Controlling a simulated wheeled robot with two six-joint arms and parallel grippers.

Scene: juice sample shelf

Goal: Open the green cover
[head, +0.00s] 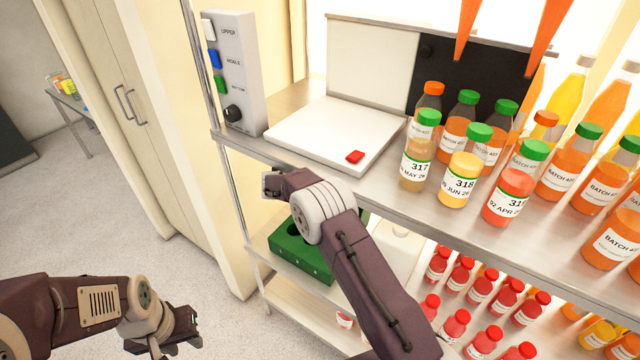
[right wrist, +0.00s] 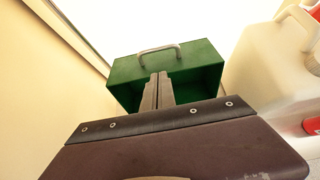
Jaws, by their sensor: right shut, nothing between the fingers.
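In the right wrist view, a green cover (right wrist: 190,58) with a grey bar handle (right wrist: 160,47) is in front of my right gripper (right wrist: 157,90). Its dark hollow side faces the camera. The right fingers are shut and empty, overlapping the cover's lower middle in the picture; I cannot tell whether they touch it. In the head view, a green box-like part (head: 300,258) with round dark holes shows on the shelf below, partly hidden by my right arm. My left gripper (head: 188,328) is low at the left, away from the shelves; its finger opening is unclear.
A white flat unit (head: 330,125) with a red button (head: 355,157) is on the upper shelf, beside a control box (head: 238,75). Several juice bottles crowd the right. A pale container (right wrist: 270,65) stands right of the green cover. Open floor (head: 90,205) lies left.

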